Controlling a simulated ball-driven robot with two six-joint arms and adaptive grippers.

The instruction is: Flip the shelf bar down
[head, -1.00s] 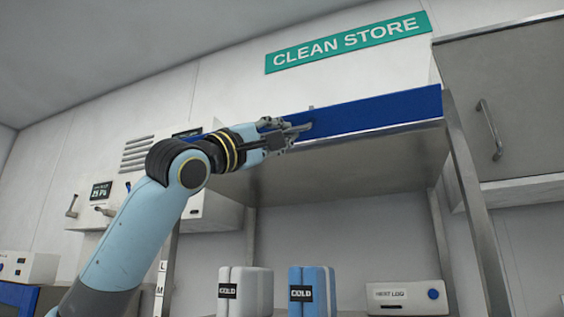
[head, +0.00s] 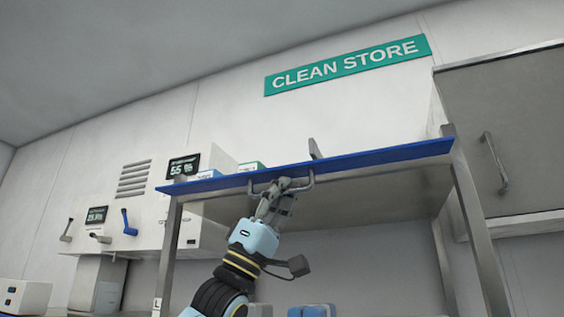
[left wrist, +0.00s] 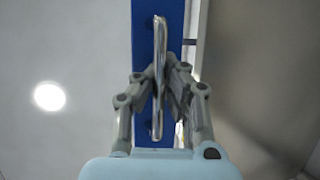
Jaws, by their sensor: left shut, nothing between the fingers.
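The blue shelf bar (head: 385,156) runs along the front edge of the raised shelf. It shows as a thin, nearly edge-on strip, folded down from upright. A grey metal handle (head: 311,182) hangs under its middle. In the left wrist view the blue bar (left wrist: 143,35) runs vertically, with the handle (left wrist: 159,50) along it. My left gripper (head: 279,187) is just under the bar, at the handle, with its fingers shut and holding nothing. Whether the fingers touch the handle I cannot tell. My right gripper is not in view.
Small boxes (head: 250,167) stand on the shelf behind the bar. A grey upright tab (head: 314,149) rises there too. Steel posts (head: 474,220) hold the shelf at both ends. A wall cabinet (head: 500,120) is at the right. Blue and white packs sit below.

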